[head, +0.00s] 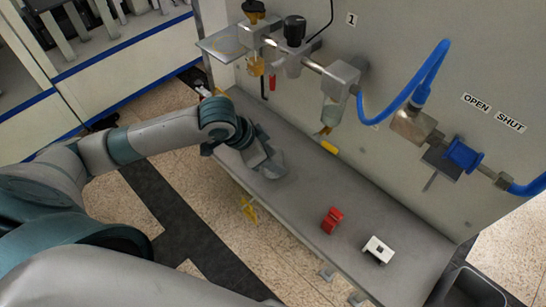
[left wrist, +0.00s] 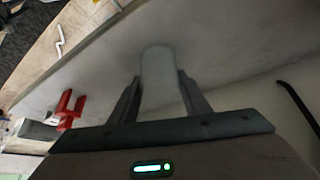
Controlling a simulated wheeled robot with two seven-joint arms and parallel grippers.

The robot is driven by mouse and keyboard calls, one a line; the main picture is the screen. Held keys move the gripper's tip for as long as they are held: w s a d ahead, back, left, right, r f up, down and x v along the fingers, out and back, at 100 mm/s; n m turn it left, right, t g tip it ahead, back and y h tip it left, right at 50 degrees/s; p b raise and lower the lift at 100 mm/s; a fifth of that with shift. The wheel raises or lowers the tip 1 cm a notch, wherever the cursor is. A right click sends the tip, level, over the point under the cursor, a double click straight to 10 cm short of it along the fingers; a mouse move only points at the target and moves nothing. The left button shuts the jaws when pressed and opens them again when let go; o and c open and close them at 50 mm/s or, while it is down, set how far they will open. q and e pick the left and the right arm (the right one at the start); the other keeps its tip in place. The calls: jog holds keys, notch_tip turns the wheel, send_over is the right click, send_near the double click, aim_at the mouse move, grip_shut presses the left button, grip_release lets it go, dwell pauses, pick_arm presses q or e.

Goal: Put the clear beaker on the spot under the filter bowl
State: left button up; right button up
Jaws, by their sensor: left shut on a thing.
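My left gripper (head: 268,163) is low over the grey shelf (head: 300,200), towards its left part. In the left wrist view the gripper (left wrist: 160,95) is shut on the clear beaker (left wrist: 158,68), which shows pale between the two fingers. In the head view the beaker (head: 276,167) is faint against the shelf; I cannot tell whether it touches it. A clear filter bowl (head: 334,112) hangs from a metal block on the panel, right of and above the gripper. My right gripper is out of view.
A red block (head: 332,220) and a white block with a dark square (head: 378,250) are on the shelf's right part. An amber bowl (head: 255,66) hangs further left. A blue hose (head: 430,75) loops from the panel. The shelf between gripper and yellow patch looks clear.

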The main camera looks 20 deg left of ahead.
pick_arm(q)
jog(key=shift+f, duration=0.1)
jog(key=o, duration=1)
jog(key=shift+o, duration=0.2)
jog(key=shift+s+a+r, duration=0.1)
jog(key=shift+a+r, duration=0.1)
jog(key=shift+r, duration=0.25)
jog(key=b+v, duration=0.1)
jog(key=v, duration=1)
jog(key=shift+b, duration=0.4)
jog(key=shift+o, duration=0.4)
jog(key=shift+s, duration=0.1)
